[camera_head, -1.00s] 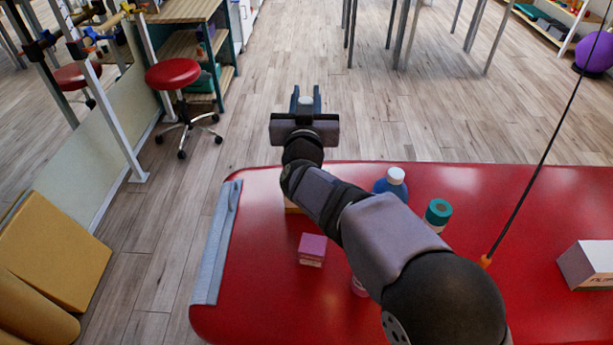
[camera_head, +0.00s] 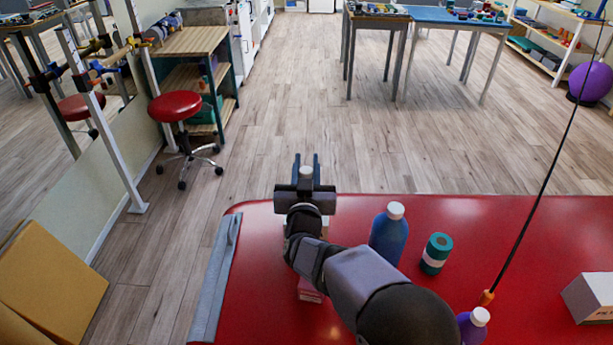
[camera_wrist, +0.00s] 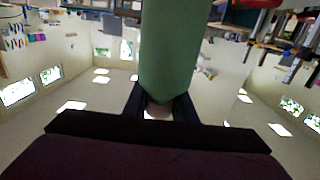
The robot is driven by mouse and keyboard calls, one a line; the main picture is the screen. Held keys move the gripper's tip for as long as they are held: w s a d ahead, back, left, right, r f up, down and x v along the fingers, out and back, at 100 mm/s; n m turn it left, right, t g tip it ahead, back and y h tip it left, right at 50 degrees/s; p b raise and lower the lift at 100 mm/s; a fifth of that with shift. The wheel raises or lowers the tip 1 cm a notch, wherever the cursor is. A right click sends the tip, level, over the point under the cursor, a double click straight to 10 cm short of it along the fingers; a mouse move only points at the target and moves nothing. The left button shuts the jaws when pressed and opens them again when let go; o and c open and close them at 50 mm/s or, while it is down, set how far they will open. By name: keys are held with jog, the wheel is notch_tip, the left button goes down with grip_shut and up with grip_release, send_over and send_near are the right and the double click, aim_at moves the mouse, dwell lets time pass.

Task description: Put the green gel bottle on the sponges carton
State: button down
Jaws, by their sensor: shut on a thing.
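My gripper (camera_head: 306,168) is shut on the green gel bottle, held above the far left part of the red table (camera_head: 520,235). In the wrist view the green bottle (camera_wrist: 170,50) fills the upper middle, with its pale cap end between the two dark fingers (camera_wrist: 160,102). In the head view only its white cap (camera_head: 306,173) shows between the fingers; the green body is hidden. A pale carton (camera_head: 325,224) is mostly hidden behind my gripper and arm. I cannot read any label on it, so I cannot tell if it is the sponges carton.
A pink box (camera_head: 310,291) is partly behind my arm. A white box (camera_head: 592,298) is at the right edge. A grey strip (camera_head: 215,280) lies along the left edge.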

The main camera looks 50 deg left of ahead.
jog(key=shift+f, duration=1.75)
jog(key=shift+f, duration=0.15)
jog(key=c, duration=1.5)
grip_release()
jog(key=shift+f, duration=0.1)
jog(key=shift+o, duration=0.2)
jog(key=b+v, duration=0.1)
jog(key=v, duration=1.1)
jog(key=shift+r+b, duration=0.2)
jog(key=shift+b, duration=0.1)
